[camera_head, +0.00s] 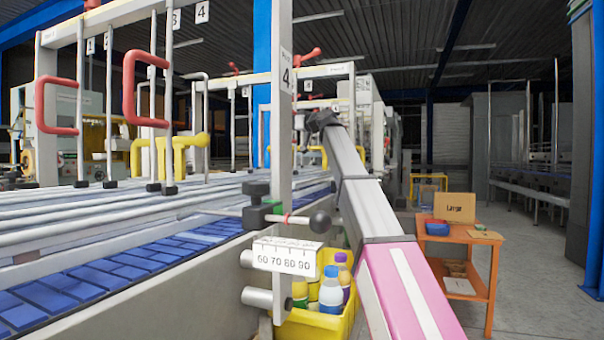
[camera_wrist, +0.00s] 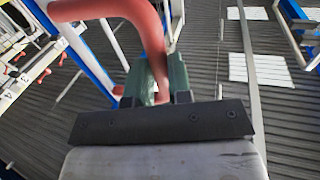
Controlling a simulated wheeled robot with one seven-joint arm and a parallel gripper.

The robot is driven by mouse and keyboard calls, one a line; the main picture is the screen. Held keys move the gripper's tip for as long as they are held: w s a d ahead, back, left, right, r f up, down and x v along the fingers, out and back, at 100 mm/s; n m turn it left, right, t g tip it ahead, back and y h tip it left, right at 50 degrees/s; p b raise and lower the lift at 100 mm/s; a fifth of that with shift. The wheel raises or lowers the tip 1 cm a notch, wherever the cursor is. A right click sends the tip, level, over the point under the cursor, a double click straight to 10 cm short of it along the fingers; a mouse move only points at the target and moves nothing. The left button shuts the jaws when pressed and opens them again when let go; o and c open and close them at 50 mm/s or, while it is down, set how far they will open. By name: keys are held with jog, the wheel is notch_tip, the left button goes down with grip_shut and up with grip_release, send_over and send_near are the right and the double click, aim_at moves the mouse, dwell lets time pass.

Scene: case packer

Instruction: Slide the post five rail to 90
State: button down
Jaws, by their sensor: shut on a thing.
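In the wrist view my gripper (camera_wrist: 158,82) has its green pads shut on a red curved tube handle (camera_wrist: 150,35). The handle runs up and bends left out of the pads. In the head view my arm reaches up and away, past the right of a grey post (camera_head: 285,130) marked 4. The gripper's fingertips cannot be made out there. A scale plate (camera_head: 285,257) reading 60 70 80 90 is in front at the foot of this post. The post five rail and its scale cannot be identified with certainty.
A black clamp (camera_head: 258,208) and a black ball knob (camera_head: 320,222) are by the near post. Long rails (camera_head: 110,220) run above a blue conveyor (camera_head: 80,285). A yellow crate (camera_head: 318,325) of bottles is below. An orange cart (camera_head: 492,290) stands right, with open floor around it.

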jog(key=shift+s+d, duration=0.3)
jog(key=shift+d, duration=0.6)
dwell(0.5)
jog(key=c, duration=0.9)
grip_release()
jog(key=shift+v, duration=3.55)
